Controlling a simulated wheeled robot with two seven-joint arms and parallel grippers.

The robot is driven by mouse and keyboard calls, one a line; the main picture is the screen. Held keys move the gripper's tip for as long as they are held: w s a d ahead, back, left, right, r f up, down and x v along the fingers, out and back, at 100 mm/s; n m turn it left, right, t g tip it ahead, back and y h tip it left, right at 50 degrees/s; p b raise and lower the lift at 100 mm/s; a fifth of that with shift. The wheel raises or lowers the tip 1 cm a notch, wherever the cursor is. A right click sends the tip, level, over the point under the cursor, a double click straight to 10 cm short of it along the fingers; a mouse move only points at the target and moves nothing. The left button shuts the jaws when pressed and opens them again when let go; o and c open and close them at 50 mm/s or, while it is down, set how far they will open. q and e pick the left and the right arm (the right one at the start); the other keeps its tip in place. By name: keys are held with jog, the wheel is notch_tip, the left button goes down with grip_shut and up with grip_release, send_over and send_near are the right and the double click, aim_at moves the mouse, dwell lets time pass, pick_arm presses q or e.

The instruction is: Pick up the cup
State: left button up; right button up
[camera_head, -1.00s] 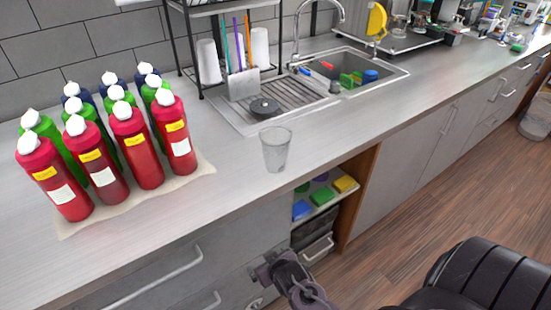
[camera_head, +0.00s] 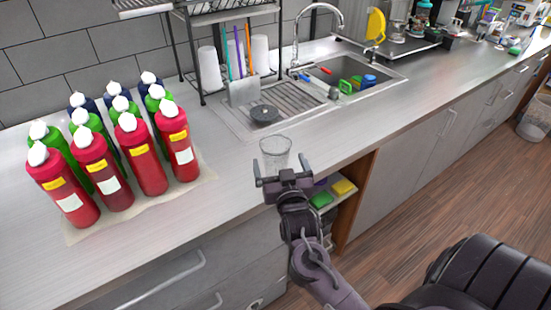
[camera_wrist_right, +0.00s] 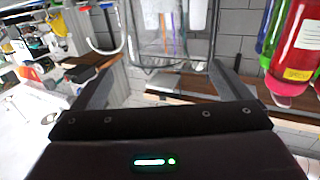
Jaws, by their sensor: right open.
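A clear, see-through cup (camera_head: 276,150) stands upright on the grey counter, between the bottles and the sink. My right gripper (camera_head: 281,168) is open and empty at the near side of the cup, and hides its lower part in the head view. In the right wrist view, which is upside down, the cup (camera_wrist_right: 146,48) shows faintly ahead, between the open fingers of the gripper (camera_wrist_right: 162,68). I cannot tell whether the fingers reach around it. My left gripper is not in view.
Several red, green and dark blue bottles (camera_head: 143,155) stand on a beige mat (camera_head: 208,178) to the left. A sink (camera_head: 350,88) with a drainboard and a black round object (camera_head: 264,114) lies behind the cup. A dish rack (camera_head: 182,55) stands at the back.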

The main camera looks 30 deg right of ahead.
aim_at(273, 139)
jog(key=shift+w+d+r, duration=0.2)
jog(key=shift+w+r, duration=0.1)
jog(key=p+x, duration=0.1)
jog(key=x, duration=0.1)
jog(key=p+x, duration=0.1)
jog(key=x, duration=0.1)
jog(key=f+p+x, duration=0.1)
jog(key=x, duration=0.1)
jog(key=shift+w+d, duration=0.2)
jog(key=shift+w, duration=0.05)
jog(key=shift+w+d+f, duration=0.1)
jog(key=shift+w, duration=0.15)
jog(key=shift+c, duration=0.5)
jog(key=c, duration=0.9)
